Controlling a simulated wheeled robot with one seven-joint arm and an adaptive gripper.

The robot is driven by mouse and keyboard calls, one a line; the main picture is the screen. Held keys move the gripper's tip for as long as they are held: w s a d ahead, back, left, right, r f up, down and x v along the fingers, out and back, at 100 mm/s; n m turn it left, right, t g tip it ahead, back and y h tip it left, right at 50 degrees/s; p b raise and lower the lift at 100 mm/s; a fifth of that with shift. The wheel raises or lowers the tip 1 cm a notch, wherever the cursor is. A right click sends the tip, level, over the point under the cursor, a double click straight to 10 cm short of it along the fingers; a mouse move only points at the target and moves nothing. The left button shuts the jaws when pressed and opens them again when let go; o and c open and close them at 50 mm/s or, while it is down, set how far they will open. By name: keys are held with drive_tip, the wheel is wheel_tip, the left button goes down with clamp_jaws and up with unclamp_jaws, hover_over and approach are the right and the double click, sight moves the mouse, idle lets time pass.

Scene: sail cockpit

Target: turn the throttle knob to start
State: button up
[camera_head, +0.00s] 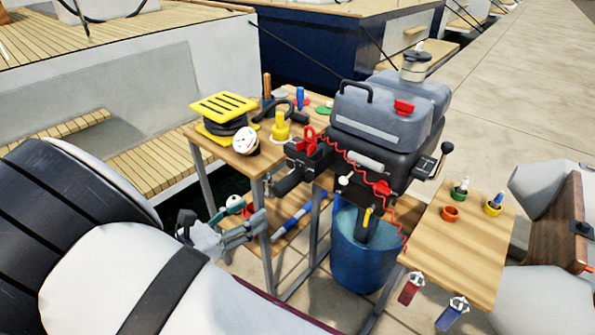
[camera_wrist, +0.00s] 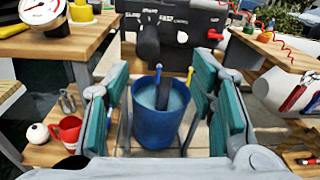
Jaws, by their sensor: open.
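The throttle knob appears as a dark round grip end (camera_wrist: 147,42) below a lettered panel (camera_wrist: 168,18) in the wrist view. The lettering is small; I can make out what looks like SLOW and FAST. In the head view the black grip (camera_head: 287,181) juts left from the grey outboard motor (camera_head: 380,120). My gripper (camera_head: 254,226) is open and empty, lower left of the grip and apart from it. In the wrist view its two teal-padded fingers (camera_wrist: 162,78) stand wide apart, with the knob beyond and above them. The knob's pointer setting cannot be read.
A blue water bucket (camera_head: 363,255) stands under the motor. A right table (camera_head: 465,245) holds small cups.

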sight(276, 193)
drive_tip(key=shift+n+t+y, duration=0.3)
drive_tip(key=shift+n+t, duration=0.3)
drive_tip(key=shift+n, duration=0.1)
drive_tip(key=x, duration=0.4)
drive_tip(key=f+b+x, duration=0.1)
drive_tip(key=x, duration=0.7)
drive_tip(key=shift+w+a+f, duration=0.1)
drive_tip(key=shift+w+f, duration=0.2)
drive_tip(key=shift+w, duration=0.3)
drive_tip(key=c, duration=1.1)
drive_tip(key=shift+c, duration=0.2)
